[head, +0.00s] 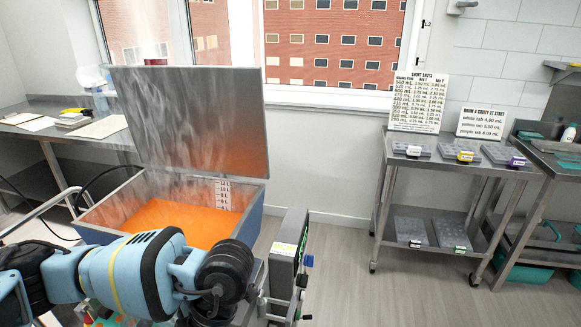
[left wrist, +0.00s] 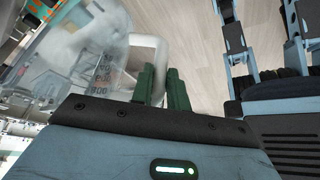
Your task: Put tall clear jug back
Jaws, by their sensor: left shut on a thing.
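The tall clear jug (left wrist: 88,62) is in the left wrist view at the upper left, with dark volume marks on its wall. Its pale handle (left wrist: 150,44) reaches to the dark green fingers of my left gripper (left wrist: 161,78), which is shut on it. The jug's far end is cut off by the frame edge. In the head view my left arm comes in at the lower left, in front of the orange-filled tank; I cannot make out its fingers or the jug there. My right gripper is not in view.
The open steel tank (head: 152,192) of orange liquid has its lid (head: 190,120) raised. A control box (head: 288,255) stands right of my arm. The left counter (head: 25,138) holds clear containers (head: 97,88) and boards. A steel cart (head: 400,165) with molds stands right; floor between is clear.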

